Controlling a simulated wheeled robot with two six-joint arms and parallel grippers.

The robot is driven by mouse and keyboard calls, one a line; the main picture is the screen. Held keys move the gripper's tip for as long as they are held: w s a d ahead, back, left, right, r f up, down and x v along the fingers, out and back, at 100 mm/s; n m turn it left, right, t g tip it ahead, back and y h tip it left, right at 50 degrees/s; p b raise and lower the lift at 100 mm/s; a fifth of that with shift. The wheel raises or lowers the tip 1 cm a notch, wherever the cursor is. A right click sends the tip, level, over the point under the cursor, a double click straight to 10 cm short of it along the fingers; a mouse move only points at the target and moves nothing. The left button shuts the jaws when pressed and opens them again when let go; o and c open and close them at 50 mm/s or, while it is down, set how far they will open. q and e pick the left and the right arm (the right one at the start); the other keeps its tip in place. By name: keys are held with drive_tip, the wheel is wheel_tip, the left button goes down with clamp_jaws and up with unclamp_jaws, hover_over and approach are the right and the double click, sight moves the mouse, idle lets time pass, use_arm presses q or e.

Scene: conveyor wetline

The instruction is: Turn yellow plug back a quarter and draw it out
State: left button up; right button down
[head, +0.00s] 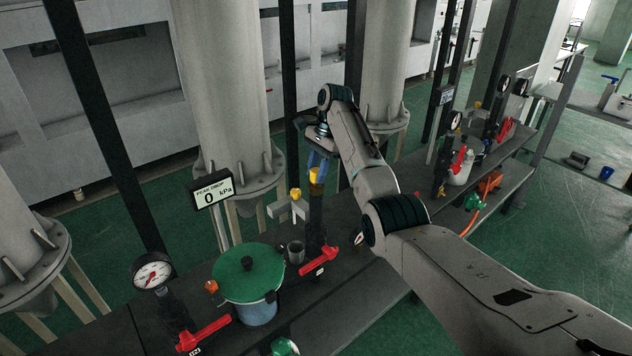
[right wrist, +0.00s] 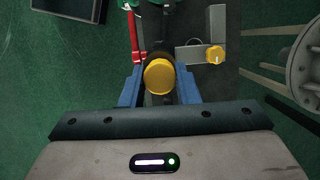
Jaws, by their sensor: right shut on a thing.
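A yellow plug (head: 316,175) sits at the top of a dark upright post (head: 315,212) on the bench. In the right wrist view the round yellow plug (right wrist: 159,77) lies between the two blue fingers. My right gripper (head: 317,162) comes down over it from above and is shut on it. The plug's lower end is hidden, so I cannot tell how deep it sits. A second, smaller yellow knob (head: 295,193) is on a grey bracket just left of the post. It also shows in the right wrist view (right wrist: 215,54), apart from the fingers. My left gripper is not in view.
A red lever (head: 320,260) sticks out at the post's foot. A grey cup (head: 296,251) and a green-lidded pot (head: 249,272) stand to its left. A display (head: 212,192) reads 0 kPa. A gauge (head: 152,271) stands front left; large grey columns stand behind.

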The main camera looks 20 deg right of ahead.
drive_tip(key=shift+r, duration=0.75)
drive_tip(key=shift+v, duration=0.75)
drive_tip(key=shift+s+a+r, duration=0.1)
drive_tip(key=shift+a+r, duration=0.1)
drive_tip(key=shift+r, duration=0.4)
drive_tip(key=shift+a+r, duration=0.15)
drive_tip(key=shift+r, duration=0.45)
drive_tip(key=shift+d+r, duration=0.1)
drive_tip(key=shift+r, duration=0.4)
drive_tip(key=shift+s+d+r, duration=0.1)
drive_tip(key=shift+d, duration=0.1)
